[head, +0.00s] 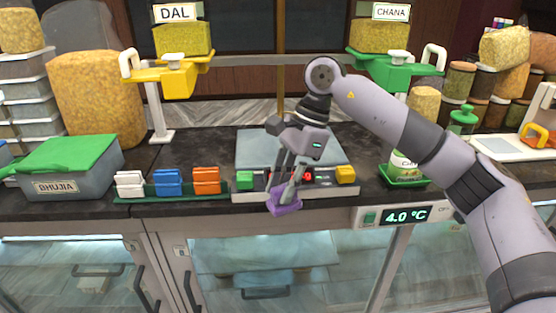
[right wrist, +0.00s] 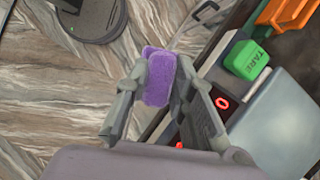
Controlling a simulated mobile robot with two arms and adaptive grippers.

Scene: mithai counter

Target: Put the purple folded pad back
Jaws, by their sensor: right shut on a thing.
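The purple folded pad (head: 284,205) is held between the fingers of my right gripper (head: 287,190). It hangs at the front of the scale, by the counter's front edge. In the right wrist view the pad (right wrist: 159,78) sits between the two fingertips (right wrist: 160,90), with the floor behind it. A green tray (head: 160,199) on the counter to the left holds a white, a blue (head: 168,182) and an orange folded pad (head: 206,180) in a row. My left gripper is not in view.
The scale (head: 290,194) has a green TARE button (right wrist: 247,59), a red display and a yellow button. A BHUJIA box (head: 65,175) with a green lid stands at the left. Glass-fronted cases lie below the counter.

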